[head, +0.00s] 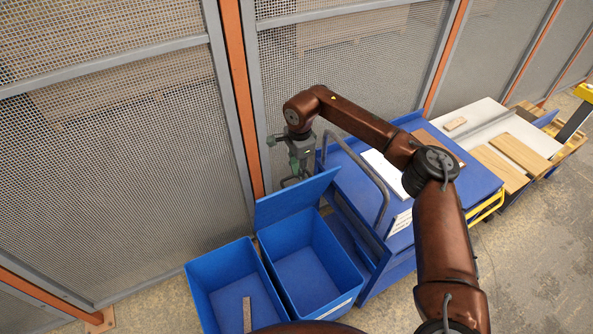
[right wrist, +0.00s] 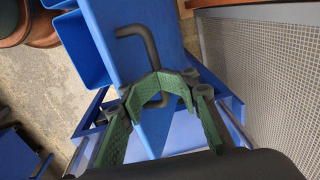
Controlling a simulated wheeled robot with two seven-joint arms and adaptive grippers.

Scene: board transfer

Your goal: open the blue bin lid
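The blue bin (head: 310,268) with the lid stands on the floor in the head view, and its inside shows. Its blue lid (head: 294,199) is raised, tilted up at the bin's far edge. My right gripper (head: 297,178) is behind the lid, on its outer side. In the right wrist view, its green fingers (right wrist: 157,82) close around the dark bar handle (right wrist: 148,46) on the lid (right wrist: 140,15). The fingers hide the middle of the handle. My left gripper is not in view.
A second blue bin (head: 225,283) stands open on the left with a board (head: 247,314) in it. A blue cart (head: 455,180) with a grey rail (head: 372,172) stands close on the right. A mesh fence (head: 130,150) rises behind. Free floor (head: 535,255) lies at right.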

